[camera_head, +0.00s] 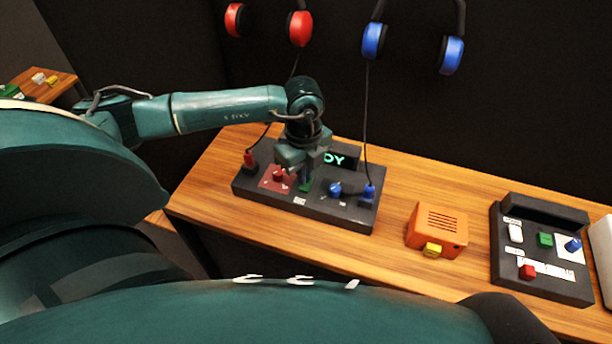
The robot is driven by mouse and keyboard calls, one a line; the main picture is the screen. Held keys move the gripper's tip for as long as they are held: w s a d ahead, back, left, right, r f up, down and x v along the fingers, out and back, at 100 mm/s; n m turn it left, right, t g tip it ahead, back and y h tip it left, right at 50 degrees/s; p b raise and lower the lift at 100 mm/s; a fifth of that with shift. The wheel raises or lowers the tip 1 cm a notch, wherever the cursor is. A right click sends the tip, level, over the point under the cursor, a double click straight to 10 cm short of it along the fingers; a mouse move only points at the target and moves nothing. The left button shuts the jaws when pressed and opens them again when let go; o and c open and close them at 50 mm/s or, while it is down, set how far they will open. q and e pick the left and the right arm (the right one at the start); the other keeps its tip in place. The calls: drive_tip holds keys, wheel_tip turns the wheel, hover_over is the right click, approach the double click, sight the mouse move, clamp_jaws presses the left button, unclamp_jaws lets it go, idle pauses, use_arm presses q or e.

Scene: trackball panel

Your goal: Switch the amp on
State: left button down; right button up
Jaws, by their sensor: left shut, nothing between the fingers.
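The amp (325,212) is a dark box on the wooden table, seen in the head view. It has a red knob (278,175) on a red patch, a blue knob (335,188), a red plug (249,159) and a blue plug (369,192). A small green part (305,186) sits between the knobs. My left gripper (304,168) is shut and empty, pointing down just above the green part. I cannot tell whether it touches. My right gripper is out of view.
Red headphones (300,29) and blue headphones (373,40) hang behind, with cords down to the amp. An orange box (437,227) with a yellow button (432,250) and another dark panel (525,274) with coloured controls stand to the right. Bare table lies between.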

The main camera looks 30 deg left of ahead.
use_arm(q)
wheel_tip(320, 180, up, 3)
drive_tip(key=shift+f+p, duration=0.15)
drive_tip(key=shift+p, duration=0.6)
drive_tip(key=shift+r+p, duration=0.35)
drive_tip(key=shift+r, duration=0.75)
drive_tip(key=shift+f, duration=0.1)
